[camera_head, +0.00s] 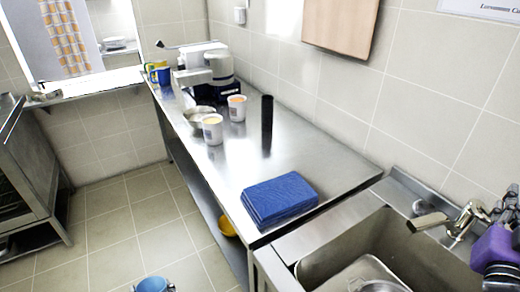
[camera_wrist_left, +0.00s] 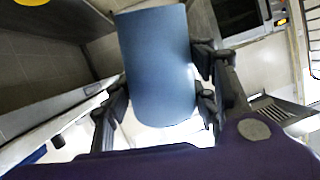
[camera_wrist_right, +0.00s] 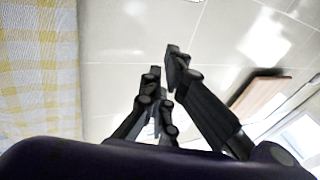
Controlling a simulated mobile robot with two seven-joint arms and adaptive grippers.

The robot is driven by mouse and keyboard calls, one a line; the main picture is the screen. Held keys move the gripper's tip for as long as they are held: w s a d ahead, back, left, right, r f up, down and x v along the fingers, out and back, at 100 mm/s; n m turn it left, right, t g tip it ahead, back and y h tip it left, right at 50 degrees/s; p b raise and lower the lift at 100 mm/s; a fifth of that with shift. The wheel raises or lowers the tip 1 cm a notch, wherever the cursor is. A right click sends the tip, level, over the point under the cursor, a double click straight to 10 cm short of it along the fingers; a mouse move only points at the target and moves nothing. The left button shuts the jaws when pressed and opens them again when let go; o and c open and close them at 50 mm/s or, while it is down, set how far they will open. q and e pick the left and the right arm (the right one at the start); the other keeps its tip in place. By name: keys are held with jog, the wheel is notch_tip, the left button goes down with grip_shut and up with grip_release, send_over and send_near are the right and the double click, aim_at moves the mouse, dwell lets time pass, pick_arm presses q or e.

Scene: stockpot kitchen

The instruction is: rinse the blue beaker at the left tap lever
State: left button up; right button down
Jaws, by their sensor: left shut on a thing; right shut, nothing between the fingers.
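My left gripper (camera_wrist_left: 163,85) is shut on the blue beaker (camera_wrist_left: 158,65), with a finger on each side of it. What seems to be the same beaker's top (camera_head: 153,285) shows at the bottom edge of the head view, over the floor and away from the sink. The metal tap (camera_head: 432,221) stands at the sink's back rim, at the right. My right gripper (camera_head: 510,208), with its purple body, is close beside the tap and partly cut off by the picture edge. Its fingers (camera_wrist_right: 164,65) are shut and empty in the right wrist view. Whether they touch a lever is unclear.
The sink (camera_head: 405,250) holds metal ware at the bottom edge. A blue cloth stack (camera_head: 279,199) lies on the steel counter (camera_head: 310,155) left of the sink. Two cups (camera_head: 213,130), a black cylinder (camera_head: 267,124) and a coffee machine (camera_head: 205,70) stand farther back.

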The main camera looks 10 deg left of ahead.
pick_arm(q)
jog(key=shift+w+r, duration=0.2)
jog(key=shift+r, duration=0.35)
jog(key=shift+s+f, duration=0.2)
jog(key=shift+f, duration=0.4)
jog(key=shift+s+f, duration=0.15)
pick_arm(e)
jog(key=f, duration=0.2)
jog(key=w+f, duration=0.1)
jog(key=shift+d+f, duration=0.3)
jog(key=shift+f, duration=0.05)
pick_arm(q)
jog(key=shift+b, duration=0.3)
